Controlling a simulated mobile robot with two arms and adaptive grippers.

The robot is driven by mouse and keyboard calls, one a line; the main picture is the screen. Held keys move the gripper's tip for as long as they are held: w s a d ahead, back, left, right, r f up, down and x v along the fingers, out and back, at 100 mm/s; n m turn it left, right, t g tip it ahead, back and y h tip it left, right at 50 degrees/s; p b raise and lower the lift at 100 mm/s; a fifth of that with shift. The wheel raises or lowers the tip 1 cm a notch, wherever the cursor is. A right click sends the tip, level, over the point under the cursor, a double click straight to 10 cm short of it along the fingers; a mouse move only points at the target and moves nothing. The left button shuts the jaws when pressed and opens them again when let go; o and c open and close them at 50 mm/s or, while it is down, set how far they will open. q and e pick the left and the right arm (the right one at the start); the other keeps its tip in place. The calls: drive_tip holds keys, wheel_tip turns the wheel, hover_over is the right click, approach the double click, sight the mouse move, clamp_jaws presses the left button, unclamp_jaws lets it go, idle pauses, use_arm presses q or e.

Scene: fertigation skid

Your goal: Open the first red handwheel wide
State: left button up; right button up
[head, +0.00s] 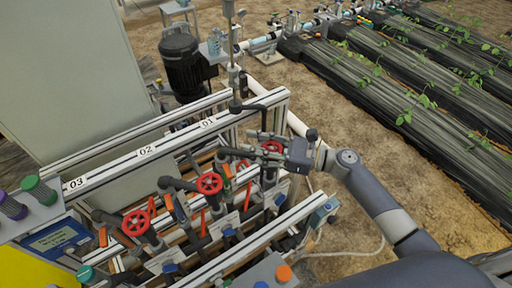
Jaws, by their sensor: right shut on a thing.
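The first red handwheel (273,146) is the rightmost of three, on the piping near the label 01. It is partly hidden by my right gripper (252,145), which reaches in from the right and is shut on its rim. The exact contact of the fingers is too small to see. A second red handwheel (210,184) stands lower left of it, and a third red handwheel (136,223) is farther left. My left gripper is out of view.
An aluminium frame rail (180,133) labelled 01, 02 and 03 runs behind the handwheels. Another rail (255,239) runs in front. A dark motor (185,65) stands behind. Red levers and grey pipes crowd the skid. Bare soil and plant beds (400,85) lie right.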

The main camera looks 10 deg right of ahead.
drive_tip(key=n+g+b, duration=0.1)
drive_tip(key=g, duration=0.1)
drive_tip(key=s+n+g+y+b, duration=0.1)
drive_tip(key=n+g, duration=0.1)
drive_tip(key=n+g+y+b, duration=0.1)
drive_tip(key=g, duration=0.1)
drive_tip(key=shift+s+a+f+n+g+b, duration=0.15)
drive_tip(key=shift+s+f+n+g+b, duration=0.15)
drive_tip(key=shift+f+g+b, duration=0.1)
drive_tip(key=shift+s+r+n+g+b, duration=0.1)
drive_tip(key=shift+s+n+g+b, duration=0.25)
drive_tip(key=shift+n+g, duration=0.5)
drive_tip(key=shift+s+r+n+g+b, duration=0.15)
drive_tip(key=shift+n+g+b, duration=0.35)
drive_tip(key=shift+g, duration=0.7)
drive_tip(key=shift+s+r+n+g+b, duration=0.1)
drive_tip(key=shift+s+n+g+b, duration=0.25)
drive_tip(key=shift+n+g, duration=0.5)
drive_tip(key=shift+g, duration=0.4)
drive_tip(key=o, duration=1.1)
drive_tip(key=shift+w+r, duration=0.1)
drive_tip(key=shift+o, duration=0.9)
drive_tip(key=shift+d, duration=0.3)
drive_tip(key=shift+a, duration=0.15)
